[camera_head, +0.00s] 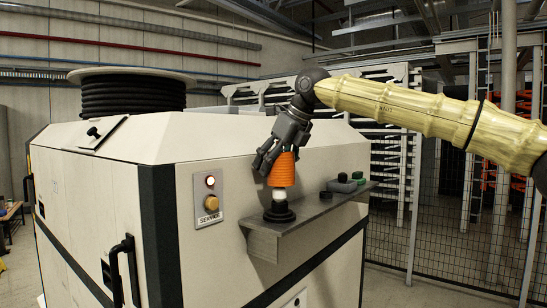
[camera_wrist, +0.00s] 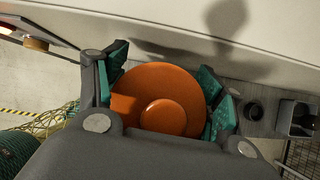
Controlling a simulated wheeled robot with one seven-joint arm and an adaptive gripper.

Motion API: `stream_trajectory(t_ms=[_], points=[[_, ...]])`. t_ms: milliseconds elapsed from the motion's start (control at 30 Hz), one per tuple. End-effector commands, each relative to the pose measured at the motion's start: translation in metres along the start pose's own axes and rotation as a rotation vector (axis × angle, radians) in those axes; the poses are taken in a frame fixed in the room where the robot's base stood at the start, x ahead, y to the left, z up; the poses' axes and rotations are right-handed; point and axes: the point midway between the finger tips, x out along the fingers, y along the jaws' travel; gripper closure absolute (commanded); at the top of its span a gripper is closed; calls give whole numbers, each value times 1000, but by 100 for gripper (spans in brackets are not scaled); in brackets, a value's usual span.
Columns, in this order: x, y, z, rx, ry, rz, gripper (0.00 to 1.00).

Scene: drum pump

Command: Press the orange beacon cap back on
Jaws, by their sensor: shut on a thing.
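The orange beacon cap (camera_head: 282,169) is ribbed and roughly upright, in my gripper (camera_head: 272,158). In the wrist view I see its round orange top (camera_wrist: 162,100) between the two green-padded fingers of my gripper (camera_wrist: 165,95). Directly below the cap is the beacon's white lamp (camera_head: 279,196) on a black round base (camera_head: 279,213). The base stands on a grey shelf. Whether the cap's lower edge touches the lamp or base is hard to tell; white shows beneath it.
The grey shelf (camera_head: 263,241) juts from the cream machine cabinet (camera_head: 110,190). The cabinet wall is close behind my gripper.

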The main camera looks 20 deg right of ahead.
Motion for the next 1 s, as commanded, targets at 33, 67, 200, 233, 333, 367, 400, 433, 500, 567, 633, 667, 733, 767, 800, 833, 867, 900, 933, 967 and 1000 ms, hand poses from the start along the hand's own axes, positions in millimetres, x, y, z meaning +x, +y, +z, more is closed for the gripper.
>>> stream_trajectory(t_ms=[33, 67, 200, 233, 333, 367, 400, 433, 500, 567, 633, 667, 733, 767, 800, 833, 867, 900, 933, 967, 1000], points=[[4, 1, -3, -1, -1, 0, 55], [5, 1, -4, -2, -1, 0, 55], [11, 1, -8, -3, -2, 0, 55], [13, 1, -9, -3, -2, 0, 55], [18, 2, -12, -3, -2, 1, 55], [20, 2, -12, -3, -1, 1, 55], [22, 2, -14, -4, -1, 1, 55], [24, 2, -14, -4, -1, 2, 55], [28, 2, -17, -4, -1, 2, 55], [31, 2, -18, -4, -1, 2, 55], [34, 2, -21, -5, -1, 2, 55], [36, 2, -22, -5, -1, 2, 55], [39, 2, -24, -5, -1, 2, 55], [40, 2, -25, -4, -1, 2, 55], [42, 2, -26, -4, -1, 2, 55], [44, 2, -27, -4, -2, 2, 55], [45, 2, -28, -4, -2, 2, 55], [47, 2, -29, -4, -2, 2, 55], [48, 2, -30, -4, -2, 2, 55], [50, 2, -30, -4, -2, 2, 55], [51, 2, -31, -4, -2, 2, 55]])
